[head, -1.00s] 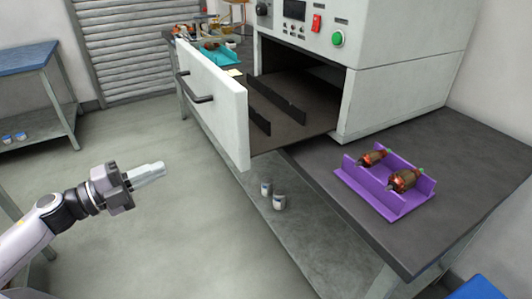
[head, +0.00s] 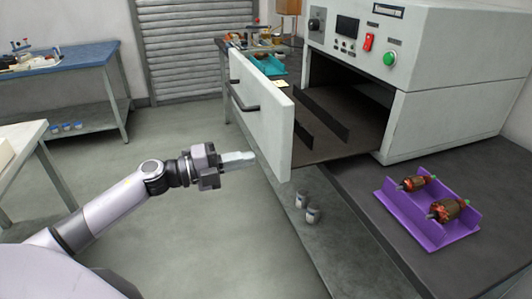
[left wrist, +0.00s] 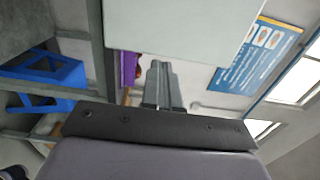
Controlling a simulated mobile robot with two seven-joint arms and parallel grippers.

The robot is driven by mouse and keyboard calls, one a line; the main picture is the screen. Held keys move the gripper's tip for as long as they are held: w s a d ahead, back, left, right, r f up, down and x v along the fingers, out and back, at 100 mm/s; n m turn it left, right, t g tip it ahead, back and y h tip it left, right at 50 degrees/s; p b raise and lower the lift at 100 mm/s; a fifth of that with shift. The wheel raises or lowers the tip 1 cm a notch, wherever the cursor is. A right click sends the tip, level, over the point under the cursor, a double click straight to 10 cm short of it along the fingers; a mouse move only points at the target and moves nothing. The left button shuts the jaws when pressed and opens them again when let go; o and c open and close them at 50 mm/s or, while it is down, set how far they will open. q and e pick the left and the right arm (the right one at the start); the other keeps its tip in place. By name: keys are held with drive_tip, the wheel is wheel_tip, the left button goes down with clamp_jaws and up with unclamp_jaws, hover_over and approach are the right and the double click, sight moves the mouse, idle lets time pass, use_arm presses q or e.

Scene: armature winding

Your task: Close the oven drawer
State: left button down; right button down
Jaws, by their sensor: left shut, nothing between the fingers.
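The oven (head: 440,95) stands on a dark bench. Its drawer is pulled out, with a white front panel (head: 270,118) and a black handle (head: 243,98) on the outer face. The drawer's dark floor (head: 350,130) carries two thin upright rails and shows no parts on it. My left gripper (head: 245,160) is shut and empty, in front of the lower part of the drawer front in the picture; I cannot see contact. In the left wrist view its shut fingers (left wrist: 160,85) point at a pale flat panel (left wrist: 180,25). My right gripper is not in view.
A purple tray (head: 430,232) with two copper-wound armatures sits on the bench (head: 385,225) right of the drawer. Two small cans (head: 307,207) stand on the lower shelf. A teal tray (head: 265,65) is behind the drawer. The floor (head: 180,230) left of it is clear.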

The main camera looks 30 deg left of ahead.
sight(279, 153)
use_arm(q)
drive_tip(key=shift+p+x, duration=0.5)
drive_tip(key=shift+x, duration=2.35)
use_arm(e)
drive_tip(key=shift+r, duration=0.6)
use_arm(q)
drive_tip(key=shift+d, duration=0.1)
